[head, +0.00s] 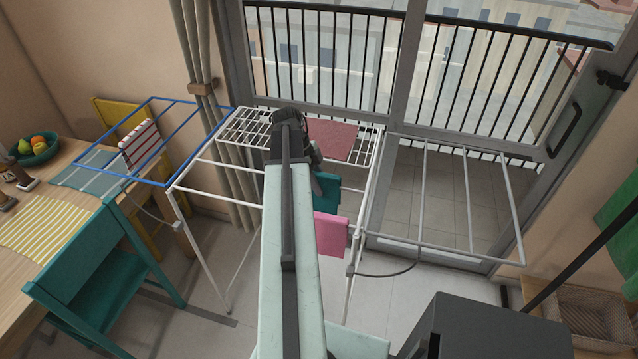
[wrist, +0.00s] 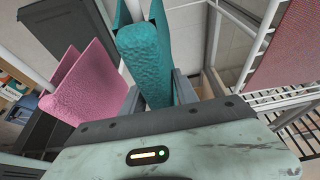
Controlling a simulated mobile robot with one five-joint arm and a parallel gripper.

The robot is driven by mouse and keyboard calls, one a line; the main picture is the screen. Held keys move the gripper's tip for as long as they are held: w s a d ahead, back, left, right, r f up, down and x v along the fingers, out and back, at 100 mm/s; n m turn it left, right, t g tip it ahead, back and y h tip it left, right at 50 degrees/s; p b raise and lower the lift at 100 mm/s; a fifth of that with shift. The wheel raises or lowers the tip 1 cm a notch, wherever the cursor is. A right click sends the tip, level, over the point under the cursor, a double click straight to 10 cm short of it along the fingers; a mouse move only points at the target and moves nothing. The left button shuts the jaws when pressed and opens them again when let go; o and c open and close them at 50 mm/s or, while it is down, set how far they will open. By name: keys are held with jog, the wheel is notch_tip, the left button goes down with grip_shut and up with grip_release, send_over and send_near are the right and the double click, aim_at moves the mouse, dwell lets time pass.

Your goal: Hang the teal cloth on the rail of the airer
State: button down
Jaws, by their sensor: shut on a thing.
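The teal cloth (head: 326,192) hangs folded at the middle of the airer, partly hidden behind my arm in the head view. In the wrist view the teal cloth (wrist: 146,55) is between the fingers of my gripper (wrist: 157,88), which is shut on it near its fold. A white bar shows between its two halves; I cannot tell whether the cloth's weight rests on a rail. The airer (head: 362,205) has white rails, a blue wing (head: 152,183) on the left and a grey wing (head: 468,205) on the right.
A pink cloth (head: 331,234) hangs on the airer close to the teal one. A teal chair (head: 95,260) and wooden table (head: 65,225) stand left. The grey wing is bare.

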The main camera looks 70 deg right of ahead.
jog(key=shift+f+b, duration=0.35)
jog(key=shift+f, duration=0.4)
jog(key=shift+r, duration=0.1)
jog(key=c, duration=0.9)
grip_release()
jog(key=shift+o, duration=0.2)
jog(key=p+v, duration=0.7)
jog(key=v, duration=0.1)
